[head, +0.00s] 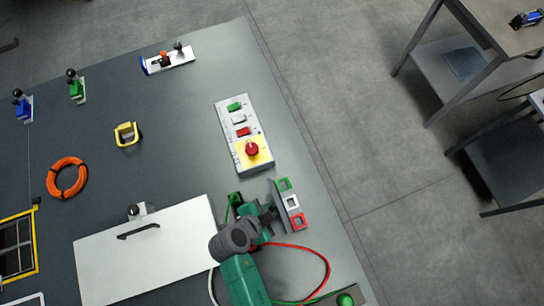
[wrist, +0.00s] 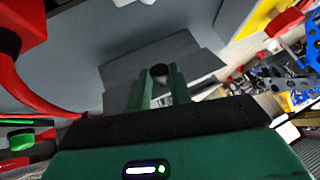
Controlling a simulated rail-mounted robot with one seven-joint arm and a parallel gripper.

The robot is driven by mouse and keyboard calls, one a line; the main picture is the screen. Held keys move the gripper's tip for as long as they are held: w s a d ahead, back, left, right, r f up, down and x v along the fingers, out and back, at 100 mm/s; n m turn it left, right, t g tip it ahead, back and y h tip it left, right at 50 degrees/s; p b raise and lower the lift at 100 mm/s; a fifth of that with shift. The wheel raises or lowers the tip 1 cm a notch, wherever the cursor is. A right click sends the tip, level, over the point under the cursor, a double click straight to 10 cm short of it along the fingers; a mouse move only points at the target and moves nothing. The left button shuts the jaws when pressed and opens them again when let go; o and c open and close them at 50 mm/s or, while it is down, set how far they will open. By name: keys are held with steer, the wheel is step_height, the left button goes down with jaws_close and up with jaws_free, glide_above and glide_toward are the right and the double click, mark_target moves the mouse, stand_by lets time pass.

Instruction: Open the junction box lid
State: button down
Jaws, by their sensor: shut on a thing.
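My gripper (head: 263,211) is low over the right part of the chassis in the head view, beside the strip of green, white and red sockets (head: 291,205). In the wrist view, the two green fingers of my gripper (wrist: 159,88) are shut on a dark round knob (wrist: 160,71). A grey plate-like surface (wrist: 205,68) lies around and behind the knob. I cannot tell for sure whether this is the junction box lid.
A control panel (head: 222,115) with buttons and a red emergency stop (head: 252,148) stands above my gripper. A red cable (head: 328,270) loops to its right and looms at left in the wrist view. An orange ring (head: 67,178) and yellow handle (head: 127,134) are farther left.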

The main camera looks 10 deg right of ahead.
steer(key=shift+a+f+h+b, duration=0.3)
steer(key=shift+f+h+b, duration=0.3)
steer(key=shift+b, duration=0.5)
steer(key=shift+r, duration=0.1)
steer(key=c, duration=1.3)
jaws_free()
steer(key=shift+o, duration=0.2)
steer(key=v, duration=0.7)
steer(key=shift+s+a+r, duration=0.2)
steer(key=shift+s+a, duration=0.05)
steer(key=shift+a, duration=0.05)
